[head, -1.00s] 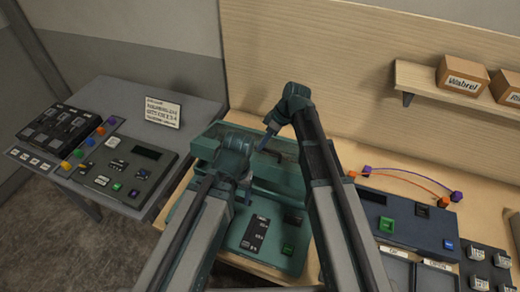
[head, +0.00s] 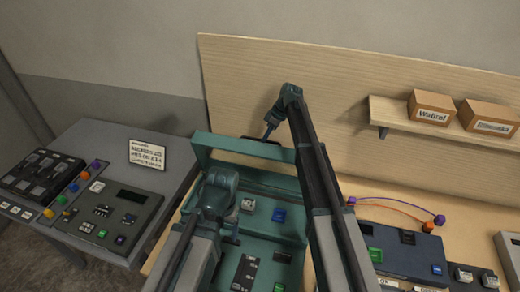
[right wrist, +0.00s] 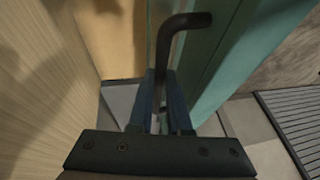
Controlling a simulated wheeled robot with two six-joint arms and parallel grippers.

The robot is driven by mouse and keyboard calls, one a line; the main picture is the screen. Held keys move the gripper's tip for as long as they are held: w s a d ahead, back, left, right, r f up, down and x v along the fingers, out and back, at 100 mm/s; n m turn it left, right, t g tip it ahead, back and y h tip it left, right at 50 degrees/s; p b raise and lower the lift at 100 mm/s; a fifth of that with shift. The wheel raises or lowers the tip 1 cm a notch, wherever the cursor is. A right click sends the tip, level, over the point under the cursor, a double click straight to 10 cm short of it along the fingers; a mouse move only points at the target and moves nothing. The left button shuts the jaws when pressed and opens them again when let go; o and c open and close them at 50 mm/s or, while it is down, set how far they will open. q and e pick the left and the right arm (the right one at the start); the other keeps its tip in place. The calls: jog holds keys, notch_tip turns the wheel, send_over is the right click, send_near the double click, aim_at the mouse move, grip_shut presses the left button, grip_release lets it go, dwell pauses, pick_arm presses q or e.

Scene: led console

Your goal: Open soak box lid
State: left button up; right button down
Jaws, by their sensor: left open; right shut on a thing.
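The soak box is a teal case (head: 290,190) in the middle of the head view. Its lid (head: 225,150) stands raised at the back, and the interior shows a grey-white switch (head: 247,205) and a blue one (head: 279,214). My right gripper (head: 268,137) is at the lid's top edge. In the right wrist view its fingers (right wrist: 164,105) are closed around the black bent handle (right wrist: 182,22) beside the teal lid (right wrist: 225,65). My left gripper (head: 232,238) is open and empty over the box's left front; the left arm hides part of the interior.
A grey side table (head: 100,135) at left holds dark consoles (head: 115,215) and a sign (head: 147,154). A blue console (head: 405,250) with cables stands right of the box. Cartons (head: 432,105) sit on a wall shelf (head: 390,112). A wooden backboard (head: 300,70) rises behind the box.

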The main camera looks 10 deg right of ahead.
jog(key=w+d+f+b, duration=0.2)
jog(key=w+f+b, duration=0.1)
jog(key=w, duration=0.3)
jog(key=shift+w+d+f+b, duration=0.3)
jog(key=shift+d+f+b, duration=0.05)
jog(key=shift+w+d, duration=0.1)
jog(key=c, duration=1.3)
grip_release()
jog(key=o, duration=0.4)
jog(key=shift+w+f, duration=0.3)
jog(key=shift+w, duration=0.05)
jog(key=shift+o, duration=0.2)
jog(key=shift+s+r, duration=0.1)
jog(key=shift+s, duration=0.1)
